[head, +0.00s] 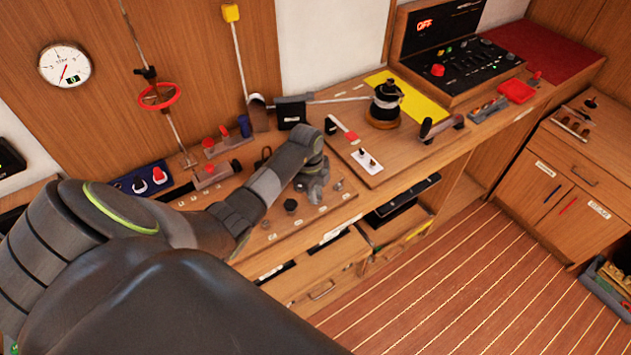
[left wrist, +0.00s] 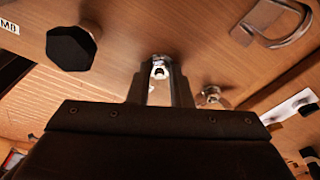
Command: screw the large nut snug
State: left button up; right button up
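My left gripper (head: 313,192) points down over the front strip of the bench. In the left wrist view its two fingers (left wrist: 161,75) stand a little apart, on either side of a small silver metal part (left wrist: 160,68). I see no clear gap there, but cannot tell whether they grip it or only surround it. A black hexagonal piece (left wrist: 72,48), possibly the large nut, stands on the wood left of the fingers, apart from them; a dark piece (head: 290,205) shows beside the gripper in the head view. My right gripper is not in view.
A silver fitting (left wrist: 210,95) stands close right of the fingers, and a metal loop handle (left wrist: 275,22) lies farther right. A white switch plate (head: 367,161) and a black winch (head: 385,103) are on the bench to the right. The striped floor (head: 470,280) is clear.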

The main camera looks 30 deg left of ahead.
pick_arm(q)
jog(key=o, duration=0.8)
notch_tip(320, 180, up, 3)
jog(key=p, duration=0.2)
jog(key=shift+r+p, duration=0.1)
jog(key=shift+p, duration=0.25)
jog(key=shift+r, duration=0.9)
